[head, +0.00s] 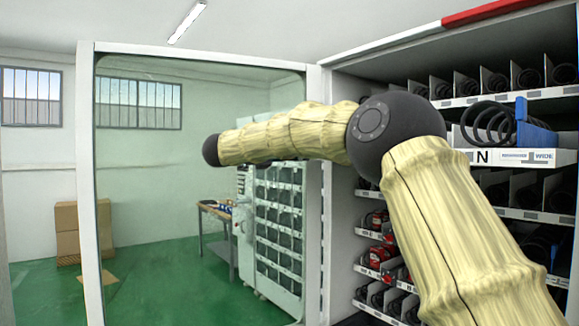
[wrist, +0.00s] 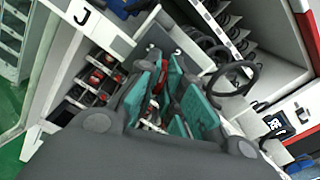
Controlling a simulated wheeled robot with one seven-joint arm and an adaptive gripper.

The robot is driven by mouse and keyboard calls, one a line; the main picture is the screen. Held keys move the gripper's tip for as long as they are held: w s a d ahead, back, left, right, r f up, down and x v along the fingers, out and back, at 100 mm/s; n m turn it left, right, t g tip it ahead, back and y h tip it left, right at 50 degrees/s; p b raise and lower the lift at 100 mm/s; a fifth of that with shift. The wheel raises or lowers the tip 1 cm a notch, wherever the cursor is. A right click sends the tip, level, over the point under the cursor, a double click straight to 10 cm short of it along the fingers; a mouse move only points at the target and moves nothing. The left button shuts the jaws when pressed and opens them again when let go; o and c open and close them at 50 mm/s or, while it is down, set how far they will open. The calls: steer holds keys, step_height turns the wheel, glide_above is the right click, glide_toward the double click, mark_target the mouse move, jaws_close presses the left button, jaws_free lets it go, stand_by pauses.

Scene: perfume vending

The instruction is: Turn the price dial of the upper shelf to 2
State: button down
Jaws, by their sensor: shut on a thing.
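My gripper (wrist: 167,62) shows in the wrist view, its teal-padded fingers reaching into the shelving. It is shut on a dark grey part (wrist: 158,40) at the fingertips, mostly hidden by the fingers. I cannot tell whether this part is the price dial. No price numeral can be read. In the head view my own arm hides the gripper. A shelf tray with an N label (head: 483,157) holds a black spiral and a blue piece at the right. A white plate marked J (wrist: 83,17) is at the upper left of the wrist view.
The vending machine's shelves (head: 520,93) fill the right of the head view, with black spirals and red items. Its glass door (head: 200,80) stands at the left. Cardboard boxes (head: 80,230) and a table (head: 215,210) appear beyond or in the glass. A spiral (wrist: 233,78) rises right of the fingers.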

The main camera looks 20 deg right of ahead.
steer(key=m+b, duration=0.4)
steer(key=b, duration=0.5)
steer(key=shift+f+m+b, duration=0.1)
steer(key=shift+m+b, duration=0.2)
steer(key=shift+s+b, duration=0.1)
steer(key=shift+b, duration=0.2)
steer(key=c, duration=1.6)
jaws_free()
steer(key=shift+o, duration=0.2)
steer(key=v, duration=1.2)
